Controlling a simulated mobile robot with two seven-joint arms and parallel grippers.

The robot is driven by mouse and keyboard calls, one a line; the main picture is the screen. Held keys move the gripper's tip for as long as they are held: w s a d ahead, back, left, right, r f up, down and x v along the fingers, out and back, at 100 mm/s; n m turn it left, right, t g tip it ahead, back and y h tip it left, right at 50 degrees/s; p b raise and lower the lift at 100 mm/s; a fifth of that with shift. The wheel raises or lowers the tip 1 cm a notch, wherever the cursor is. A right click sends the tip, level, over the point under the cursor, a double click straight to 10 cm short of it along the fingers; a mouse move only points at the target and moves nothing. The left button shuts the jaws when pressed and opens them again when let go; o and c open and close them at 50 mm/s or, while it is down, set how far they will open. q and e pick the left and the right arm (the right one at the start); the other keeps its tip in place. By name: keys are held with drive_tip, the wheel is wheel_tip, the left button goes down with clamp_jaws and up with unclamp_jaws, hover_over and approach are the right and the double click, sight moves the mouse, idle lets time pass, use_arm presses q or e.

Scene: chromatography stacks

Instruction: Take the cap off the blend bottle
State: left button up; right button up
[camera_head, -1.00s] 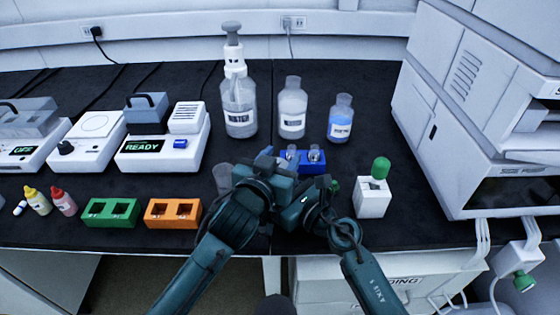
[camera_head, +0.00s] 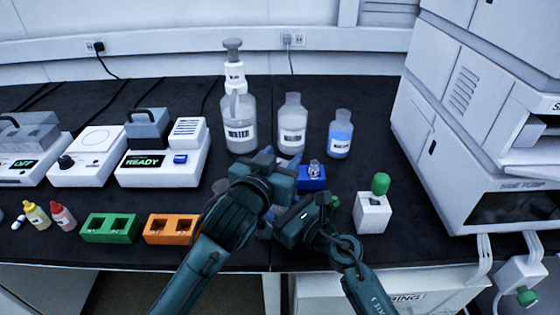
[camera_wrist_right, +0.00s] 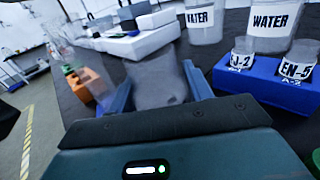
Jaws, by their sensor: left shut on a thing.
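My left gripper (camera_head: 280,164) is above the bench in front of the water bottles. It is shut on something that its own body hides. My right gripper (camera_head: 292,222) is just below and to the right of it.
A blue rack (camera_head: 312,184) with vials stands right of my left gripper. A white block with a green-topped item (camera_head: 381,183) is further right. Several water bottles (camera_head: 292,125) stand behind. An orange rack (camera_head: 172,229) and a green rack (camera_head: 109,228) are at left.

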drive_tip(key=o, duration=0.5)
use_arm(q)
drive_tip(key=shift+f+b, duration=0.45)
use_arm(e)
drive_tip(key=v, duration=1.2)
use_arm(q)
drive_tip(key=shift+s+d, duration=0.1)
use_arm(e)
drive_tip(key=shift+s+d, duration=0.1)
